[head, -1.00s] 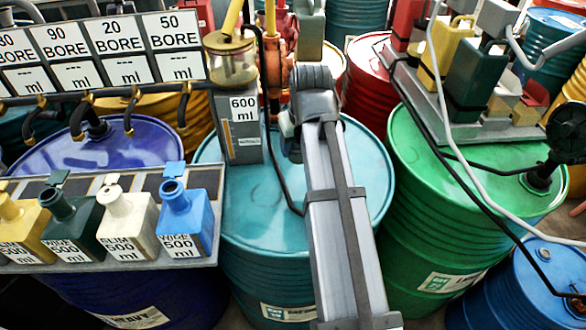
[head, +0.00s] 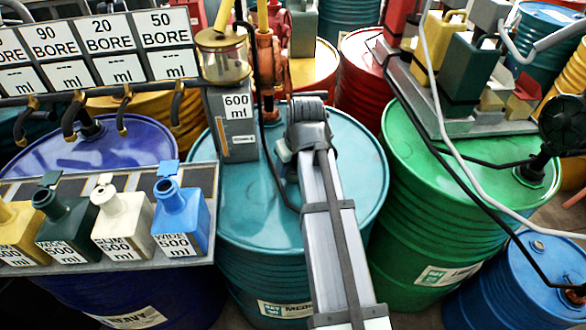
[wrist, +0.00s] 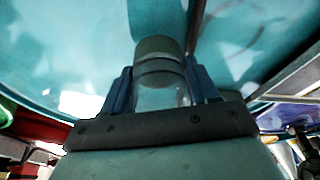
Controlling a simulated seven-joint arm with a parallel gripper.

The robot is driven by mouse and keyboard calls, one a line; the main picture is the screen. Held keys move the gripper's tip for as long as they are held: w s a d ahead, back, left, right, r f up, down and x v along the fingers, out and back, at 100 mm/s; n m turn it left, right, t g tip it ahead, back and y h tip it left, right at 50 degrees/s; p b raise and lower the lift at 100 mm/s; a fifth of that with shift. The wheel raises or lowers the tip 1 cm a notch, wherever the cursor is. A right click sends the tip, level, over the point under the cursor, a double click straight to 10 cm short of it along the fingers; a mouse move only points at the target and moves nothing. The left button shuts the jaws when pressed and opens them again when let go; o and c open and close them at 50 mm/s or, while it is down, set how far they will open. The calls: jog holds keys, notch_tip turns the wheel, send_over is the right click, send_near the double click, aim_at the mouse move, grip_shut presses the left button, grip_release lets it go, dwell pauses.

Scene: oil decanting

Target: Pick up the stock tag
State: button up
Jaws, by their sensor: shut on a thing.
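In the wrist view my gripper (wrist: 159,82) has its two dark blue fingers closed on either side of a clear cylindrical thing (wrist: 160,97) with a grey-green top. The thing stands out beyond the fingertips, with a teal surface behind it. I cannot tell whether it is the stock tag, and I see no tag that I can name for certain. In the head view my arm reaches over the teal drum (head: 255,205), and my gripper is hidden.
A grey column marked 600 ml (head: 232,130) stands left of my arm. A rack (head: 200,259) with several small jugs is at the lower left. A green drum (head: 435,165) stands right, with a cable (head: 449,150) across it. Hoses hang under the bore signs.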

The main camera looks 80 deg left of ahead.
jog(key=shift+f, duration=0.9)
jog(key=shift+f, duration=0.1)
jog(key=o, duration=1.3)
jog(key=shift+c, duration=0.2)
jog(key=v, duration=1.1)
jog(key=shift+w, duration=0.1)
jog(key=shift+d+r, duration=0.1)
jog(key=shift+r, duration=0.3)
jog(key=shift+c, duration=0.2)
jog(key=shift+r, duration=0.15)
jog(key=c, duration=0.4)
